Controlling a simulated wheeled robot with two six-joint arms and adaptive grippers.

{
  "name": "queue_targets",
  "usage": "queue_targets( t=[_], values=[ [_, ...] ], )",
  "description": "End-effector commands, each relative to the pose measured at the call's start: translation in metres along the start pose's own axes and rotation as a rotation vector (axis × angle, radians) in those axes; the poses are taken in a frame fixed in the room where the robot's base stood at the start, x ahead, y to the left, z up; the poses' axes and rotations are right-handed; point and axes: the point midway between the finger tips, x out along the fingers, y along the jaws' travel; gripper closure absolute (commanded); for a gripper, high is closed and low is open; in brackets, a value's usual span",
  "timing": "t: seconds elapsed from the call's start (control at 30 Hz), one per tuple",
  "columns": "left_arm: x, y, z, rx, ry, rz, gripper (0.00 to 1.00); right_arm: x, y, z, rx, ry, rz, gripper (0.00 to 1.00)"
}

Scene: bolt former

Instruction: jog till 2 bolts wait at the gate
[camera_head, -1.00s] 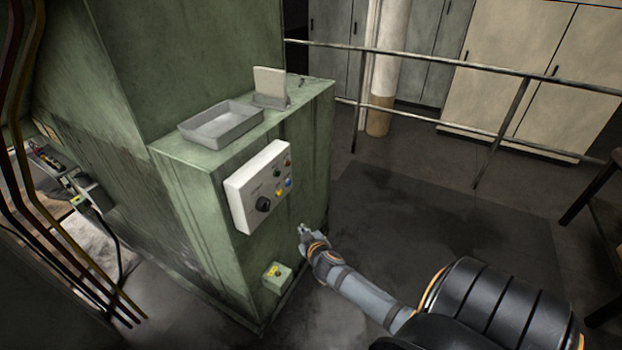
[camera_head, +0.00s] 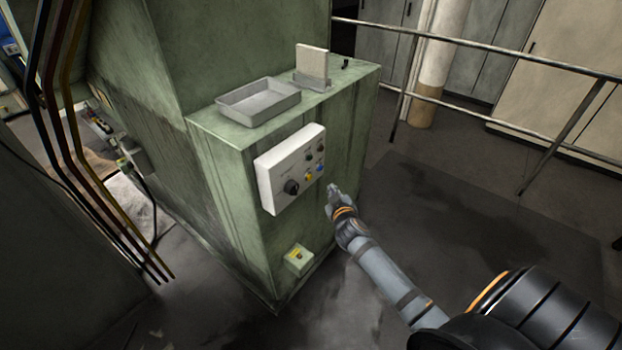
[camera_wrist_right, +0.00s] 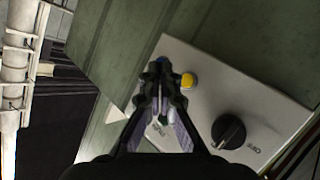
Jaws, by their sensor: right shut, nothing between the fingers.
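The white control panel (camera_head: 283,172) is on the front of the green machine (camera_head: 230,180). It carries a black rotary knob (camera_head: 291,187), a yellow button (camera_head: 309,175), a blue button (camera_head: 320,168) and small dark parts above them. My right gripper (camera_head: 334,188) is shut and empty, just right of the panel's lower edge. In the right wrist view the shut fingers (camera_wrist_right: 160,92) point at the panel, partly covering the blue button, beside the yellow button (camera_wrist_right: 188,80). The black knob (camera_wrist_right: 228,131) is to their right. No bolts or gate can be made out. My left gripper is not in view.
A grey tray (camera_head: 257,106) and an upright pale plate in a holder (camera_head: 312,66) stand on the machine's top. A railing (camera_head: 480,55) runs behind. The floor at right is clear.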

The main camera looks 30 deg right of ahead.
Motion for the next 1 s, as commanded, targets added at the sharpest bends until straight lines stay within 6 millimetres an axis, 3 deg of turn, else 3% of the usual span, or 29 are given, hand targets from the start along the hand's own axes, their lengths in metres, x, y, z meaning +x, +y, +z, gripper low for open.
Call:
queue_targets(
  t=[0.4,1.0],
  values=[
    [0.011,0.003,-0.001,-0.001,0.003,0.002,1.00,0.035,-0.026,-0.024,0.003,0.000,0.000,1.00],
    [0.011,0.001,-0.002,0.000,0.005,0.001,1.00,0.037,-0.028,-0.027,0.000,0.000,-0.001,1.00]
  ],
)
